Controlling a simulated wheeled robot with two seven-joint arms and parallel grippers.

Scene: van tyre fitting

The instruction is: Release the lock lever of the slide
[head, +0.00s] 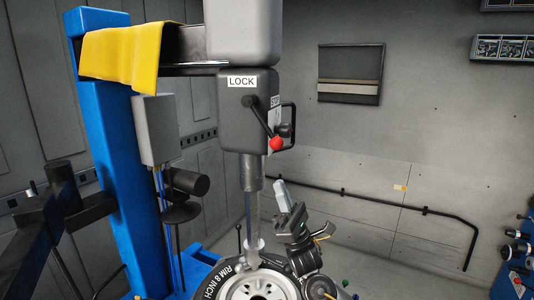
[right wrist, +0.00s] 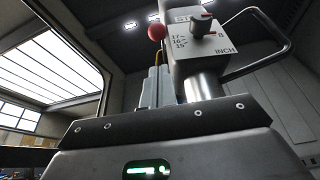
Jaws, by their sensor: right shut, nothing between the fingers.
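The lock lever (head: 262,123) is a thin black arm on the dark grey slide head (head: 236,130), under a white LOCK label (head: 241,82). It slants down to the right and ends in a red ball knob (head: 276,143). The red knob also shows in the right wrist view (right wrist: 156,31), above and beyond the fingertips. My right gripper (head: 281,187) is shut and empty, pointing up, below the knob and apart from it. Its pale fingers (right wrist: 160,86) show together in the right wrist view. My left gripper is not in view.
A black loop handle (head: 293,125) stands out right of the lever. The vertical steel slide shaft (head: 251,205) runs down beside my right gripper to the tyre and rim (head: 258,287). A blue column (head: 120,140) with a yellow cloth (head: 120,55) stands left. The space right of my gripper is clear.

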